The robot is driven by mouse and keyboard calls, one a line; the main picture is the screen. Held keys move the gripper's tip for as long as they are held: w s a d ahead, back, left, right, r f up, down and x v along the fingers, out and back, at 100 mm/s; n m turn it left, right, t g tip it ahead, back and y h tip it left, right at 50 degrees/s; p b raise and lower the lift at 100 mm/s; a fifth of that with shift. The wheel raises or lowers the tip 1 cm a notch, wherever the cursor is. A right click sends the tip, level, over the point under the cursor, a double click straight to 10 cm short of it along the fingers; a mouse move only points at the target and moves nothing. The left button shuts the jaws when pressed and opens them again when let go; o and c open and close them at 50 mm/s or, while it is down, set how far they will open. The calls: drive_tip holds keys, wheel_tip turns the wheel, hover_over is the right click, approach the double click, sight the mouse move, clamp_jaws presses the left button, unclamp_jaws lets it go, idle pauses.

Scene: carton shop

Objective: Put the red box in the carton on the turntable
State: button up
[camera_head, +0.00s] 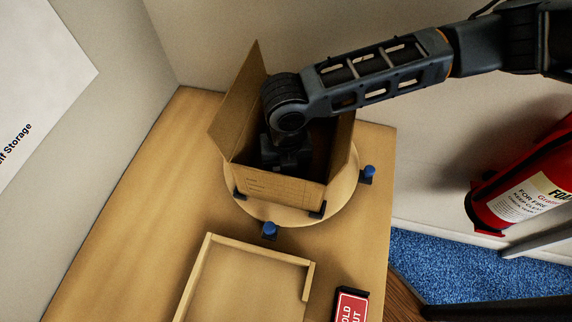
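The open carton (283,189) stands on the round wooden turntable (342,193) on the table, with its left flap raised. My arm reaches in from the right, and my gripper (284,162) points down inside the carton. Its fingertips are hidden by the carton's front wall and the dark interior, so I cannot see whether it is open or shut.
Blue-topped knobs (269,229) stand at the turntable's edge. A shallow wooden tray (262,249) lies in front, empty where it shows. A fire extinguisher (515,190) is at the right. The table's left side is clear.

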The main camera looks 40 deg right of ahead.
drive_tip(key=shift+f, duration=0.2)
drive_tip(key=o, duration=1.1)
drive_tip(key=shift+r, duration=0.1)
wheel_tip(320, 180, up, 12)
drive_tip(key=shift+b, duration=0.4)
